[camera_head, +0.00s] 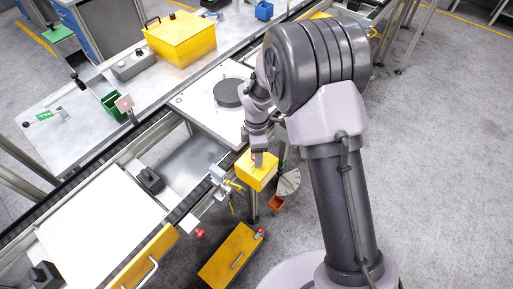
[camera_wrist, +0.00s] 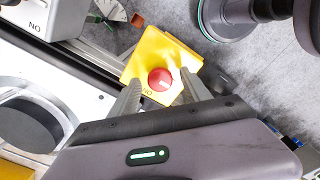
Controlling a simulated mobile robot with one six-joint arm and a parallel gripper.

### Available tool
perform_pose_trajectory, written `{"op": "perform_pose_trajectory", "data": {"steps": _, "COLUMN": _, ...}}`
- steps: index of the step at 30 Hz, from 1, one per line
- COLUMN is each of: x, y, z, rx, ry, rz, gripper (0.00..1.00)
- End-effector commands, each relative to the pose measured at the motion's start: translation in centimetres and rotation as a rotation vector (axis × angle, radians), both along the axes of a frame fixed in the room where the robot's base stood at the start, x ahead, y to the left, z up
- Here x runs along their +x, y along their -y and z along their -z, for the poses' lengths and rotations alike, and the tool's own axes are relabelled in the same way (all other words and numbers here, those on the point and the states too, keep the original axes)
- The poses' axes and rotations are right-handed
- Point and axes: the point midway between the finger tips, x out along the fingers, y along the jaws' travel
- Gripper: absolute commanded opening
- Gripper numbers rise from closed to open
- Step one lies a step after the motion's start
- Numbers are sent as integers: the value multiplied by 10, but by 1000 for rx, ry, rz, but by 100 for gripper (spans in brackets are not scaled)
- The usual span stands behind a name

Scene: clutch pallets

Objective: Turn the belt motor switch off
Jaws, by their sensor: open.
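A yellow switch box (camera_head: 257,178) is mounted beside the conveyor, right of the white pallet (camera_head: 203,100). In the wrist view the box (camera_wrist: 152,49) carries a round red knob (camera_wrist: 160,79) with a small pale mark and partly covered dark lettering beside it. My gripper (camera_head: 256,158) is directly over the box in the head view and hides the knob there. In the wrist view my gripper (camera_wrist: 162,82) is open, with one finger on each side of the knob. I cannot tell whether the fingers touch it or how the switch is set.
A grey unit (camera_wrist: 42,15) with similar lettering is at the wrist view's upper left. The pallet with a dark disc (camera_head: 229,93) lies on the conveyor. A yellow case (camera_head: 180,38) stands behind.

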Motion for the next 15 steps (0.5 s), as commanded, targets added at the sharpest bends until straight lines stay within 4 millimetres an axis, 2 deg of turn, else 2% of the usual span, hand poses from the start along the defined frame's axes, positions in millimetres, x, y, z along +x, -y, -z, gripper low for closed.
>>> {"op": "perform_pose_trajectory", "data": {"steps": 4, "x": 1, "y": 0, "z": -30, "rx": 2, "ry": 4, "rz": 0, "gripper": 56}}
{"op": "perform_pose_trajectory", "data": {"steps": 12, "x": 1, "y": 0, "z": -122, "rx": 2, "ry": 5, "rz": 0, "gripper": 56}}
{"op": "perform_pose_trajectory", "data": {"steps": 15, "x": 1, "y": 0, "z": -147, "rx": 2, "ry": 4, "rz": 1, "gripper": 56}}
